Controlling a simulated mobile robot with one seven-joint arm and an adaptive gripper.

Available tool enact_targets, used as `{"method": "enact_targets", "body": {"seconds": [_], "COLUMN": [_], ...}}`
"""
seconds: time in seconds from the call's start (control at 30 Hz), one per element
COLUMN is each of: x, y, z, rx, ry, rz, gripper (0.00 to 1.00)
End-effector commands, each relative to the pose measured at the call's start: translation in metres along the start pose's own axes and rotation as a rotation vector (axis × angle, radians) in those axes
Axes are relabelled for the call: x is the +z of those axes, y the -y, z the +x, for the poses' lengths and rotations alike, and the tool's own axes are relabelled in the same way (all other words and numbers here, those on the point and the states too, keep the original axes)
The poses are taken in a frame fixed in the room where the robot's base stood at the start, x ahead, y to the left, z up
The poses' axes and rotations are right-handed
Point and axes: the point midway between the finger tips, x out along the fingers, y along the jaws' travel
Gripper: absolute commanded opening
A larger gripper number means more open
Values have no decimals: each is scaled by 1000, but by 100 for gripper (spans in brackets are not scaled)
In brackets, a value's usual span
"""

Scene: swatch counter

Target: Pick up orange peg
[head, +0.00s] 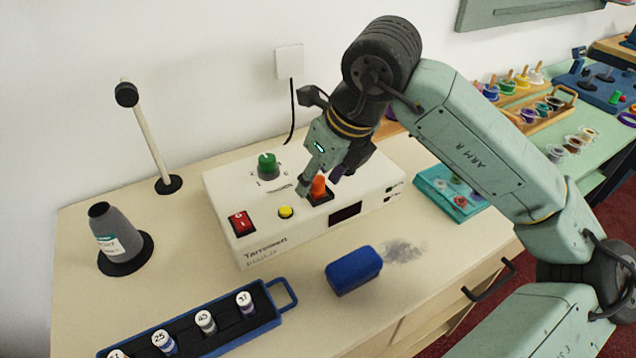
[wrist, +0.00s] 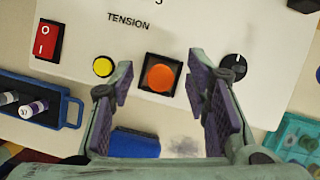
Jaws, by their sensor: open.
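The orange peg (head: 319,185) stands in a dark square socket on top of the white machine (head: 232,197). In the wrist view the peg (wrist: 161,78) shows as a round orange top inside the black square, below the word TENSION. My gripper (head: 322,188) is over the machine close to the peg. In the wrist view my gripper (wrist: 159,82) is open, with one purple-padded finger on each side of the peg's line. Neither finger appears to touch the peg. The head view does not show the exact height between fingertips and peg.
The machine top also carries a green knob (head: 267,165), a red switch (head: 240,222), a yellow button (head: 285,212) and a black knob (wrist: 233,67). A blue block (head: 353,271), a blue vial rack (head: 272,318) and a teal tray (head: 447,197) lie around the machine.

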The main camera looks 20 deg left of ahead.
Motion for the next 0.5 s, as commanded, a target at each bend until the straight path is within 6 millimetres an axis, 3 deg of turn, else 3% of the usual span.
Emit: {"method": "enact_targets", "body": {"seconds": [0.07,0.5], "x": [0,0], "y": [0,0], "z": [0,0], "rx": [0,0], "ry": [0,0], "rz": [0,0], "gripper": [44,14]}}
